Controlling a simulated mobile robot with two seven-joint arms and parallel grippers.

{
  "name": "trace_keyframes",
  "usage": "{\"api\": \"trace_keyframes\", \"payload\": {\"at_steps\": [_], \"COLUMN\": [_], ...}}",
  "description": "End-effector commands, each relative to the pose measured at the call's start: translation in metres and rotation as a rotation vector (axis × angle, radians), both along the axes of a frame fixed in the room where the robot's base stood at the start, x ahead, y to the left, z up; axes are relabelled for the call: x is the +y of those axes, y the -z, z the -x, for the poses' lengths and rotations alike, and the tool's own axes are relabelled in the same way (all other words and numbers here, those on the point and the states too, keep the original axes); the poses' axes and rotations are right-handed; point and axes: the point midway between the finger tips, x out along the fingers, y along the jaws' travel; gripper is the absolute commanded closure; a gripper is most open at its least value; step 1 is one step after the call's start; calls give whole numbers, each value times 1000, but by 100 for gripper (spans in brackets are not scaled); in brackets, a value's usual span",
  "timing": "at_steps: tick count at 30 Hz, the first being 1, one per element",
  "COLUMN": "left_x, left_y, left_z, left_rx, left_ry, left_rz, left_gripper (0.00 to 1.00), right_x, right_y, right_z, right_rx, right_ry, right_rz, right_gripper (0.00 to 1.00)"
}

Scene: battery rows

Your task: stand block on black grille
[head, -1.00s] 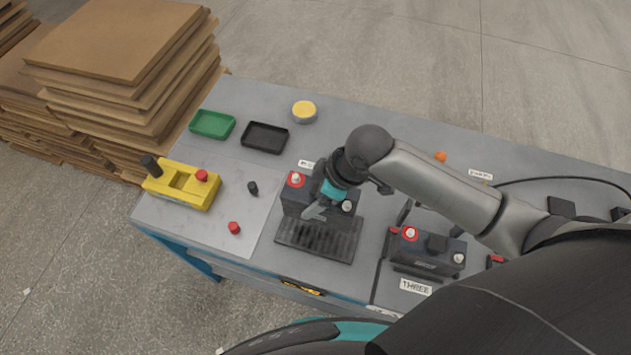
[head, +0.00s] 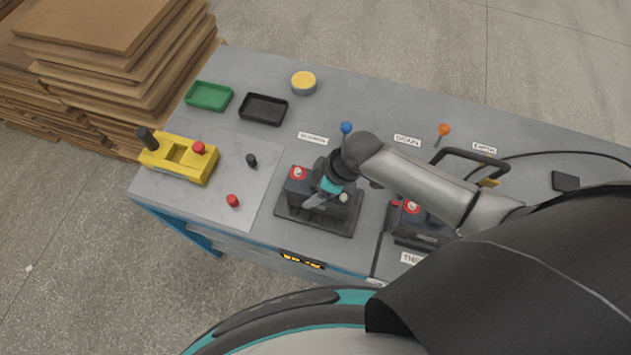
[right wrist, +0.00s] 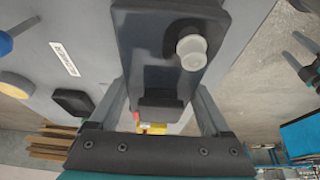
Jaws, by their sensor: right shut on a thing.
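The block, a dark grey battery (head: 299,187) with a red-ringed terminal on its left and a pale terminal on its right, is over the black grille (head: 313,222). It looks upright. My right gripper (head: 326,190) is shut on it from above and hides its middle. In the right wrist view the block (right wrist: 150,45) and its pale terminal fill the space ahead of the fingers (right wrist: 163,105). The grille's front strip and edges show around the block. I cannot tell whether the block's base touches the grille. My left gripper is out of view.
A second battery (head: 412,228) stands to the right, partly behind my arm. A yellow holder (head: 178,160), a green tray (head: 209,96), a black tray (head: 263,109) and a round yellow-topped tin (head: 303,82) lie to the left and back. Red and black caps lie between.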

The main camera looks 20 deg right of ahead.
Motion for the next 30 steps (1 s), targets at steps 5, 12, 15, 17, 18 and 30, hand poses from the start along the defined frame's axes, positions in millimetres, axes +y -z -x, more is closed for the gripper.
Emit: {"api": "trace_keyframes", "payload": {"at_steps": [5,12,15,17,18,30], "left_x": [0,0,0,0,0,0], "left_y": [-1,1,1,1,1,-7], "left_z": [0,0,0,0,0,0], "left_rx": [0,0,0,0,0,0], "left_ry": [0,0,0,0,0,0], "left_rz": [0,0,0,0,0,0], "left_gripper": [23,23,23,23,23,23], "right_x": [2,0,0,0,0,-8], "right_y": [-4,2,2,2,2,-23], "right_z": [-4,0,0,0,0,4], "right_rx": [-11,0,0,0,0,-2], "right_ry": [0,0,0,0,0,0], "right_rz": [-6,0,0,0,0,1], "right_gripper": [100,10,0,0,0,0]}}
